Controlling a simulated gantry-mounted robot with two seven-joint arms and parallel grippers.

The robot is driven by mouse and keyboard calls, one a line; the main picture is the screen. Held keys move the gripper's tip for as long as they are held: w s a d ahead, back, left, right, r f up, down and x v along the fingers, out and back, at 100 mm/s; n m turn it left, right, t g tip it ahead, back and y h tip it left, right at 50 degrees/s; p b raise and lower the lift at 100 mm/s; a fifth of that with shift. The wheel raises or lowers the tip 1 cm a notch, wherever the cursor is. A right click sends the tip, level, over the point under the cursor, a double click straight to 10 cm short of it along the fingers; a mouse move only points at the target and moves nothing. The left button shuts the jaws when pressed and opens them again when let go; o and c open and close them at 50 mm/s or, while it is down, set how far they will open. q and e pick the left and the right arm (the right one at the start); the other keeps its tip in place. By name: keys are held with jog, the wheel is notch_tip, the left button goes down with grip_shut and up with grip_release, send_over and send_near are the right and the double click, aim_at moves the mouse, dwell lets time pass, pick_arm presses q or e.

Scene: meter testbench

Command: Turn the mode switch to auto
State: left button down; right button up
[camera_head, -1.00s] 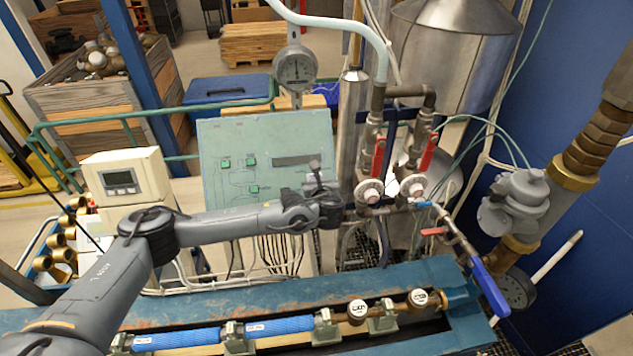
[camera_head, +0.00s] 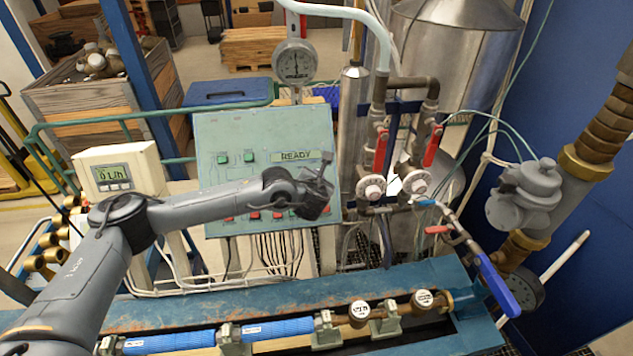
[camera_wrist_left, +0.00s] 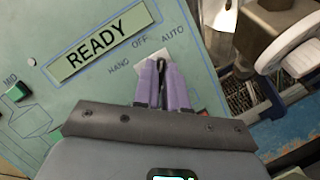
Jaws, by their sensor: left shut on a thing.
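The mode switch (camera_wrist_left: 160,66) is a small dark lever on a pale plate at the edge of the green panel (camera_wrist_left: 40,110). The labels HAND, OFF and AUTO are printed above it. My left gripper (camera_wrist_left: 160,78) has its purple fingers shut on the lever, whose tip shows between them, in the gap between OFF and AUTO. The fingers hide most of the lever, so its exact setting is hard to read. In the head view my left gripper (camera_head: 324,166) reaches the right edge of the panel (camera_head: 225,135). My right gripper is not in view.
The panel display (camera_head: 296,156) reads READY. Red-handled valves (camera_head: 381,148) and round white knobs (camera_wrist_left: 296,42) stand close to the right of the panel. A meter (camera_head: 116,172) with a lit display stands left. The blue bench (camera_head: 180,308) runs below my arm.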

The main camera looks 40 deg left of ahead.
pick_arm(q)
jog(key=shift+m+h+b, duration=0.3)
jog(key=shift+m, duration=0.3)
jog(key=c, duration=1.2)
grip_release()
jog(key=shift+s+d+r, duration=0.25)
jog(key=shift+s+d, duration=0.05)
jog(key=shift+s, duration=0.1)
jog(key=shift+p+v, duration=2.35)
jog(key=shift+v, duration=2.5)
